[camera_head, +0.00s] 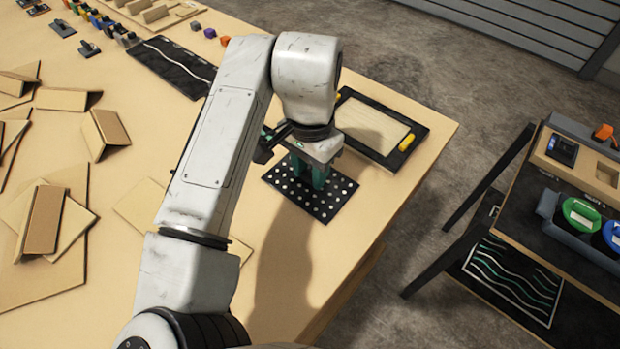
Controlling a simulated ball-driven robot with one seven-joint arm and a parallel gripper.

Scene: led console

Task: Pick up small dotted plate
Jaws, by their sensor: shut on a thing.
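The small dotted plate (325,204) is a dark, nearly square plate with rows of white dots. It is near the table's right edge in the head view. My gripper (318,186) points down over the plate, with its green fingers at the plate's middle. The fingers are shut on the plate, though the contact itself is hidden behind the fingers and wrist. The plate's upper left part is partly covered by my arm. I cannot tell whether the plate touches the table or is slightly above it.
A black-framed tray (418,131) with yellow grips lies just behind the plate. A long dark panel (150,62) with a wavy line lies at the upper left. Cardboard pieces (42,220) cover the table's left. A console (584,240) with green and blue knobs stands at right, across a floor gap.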

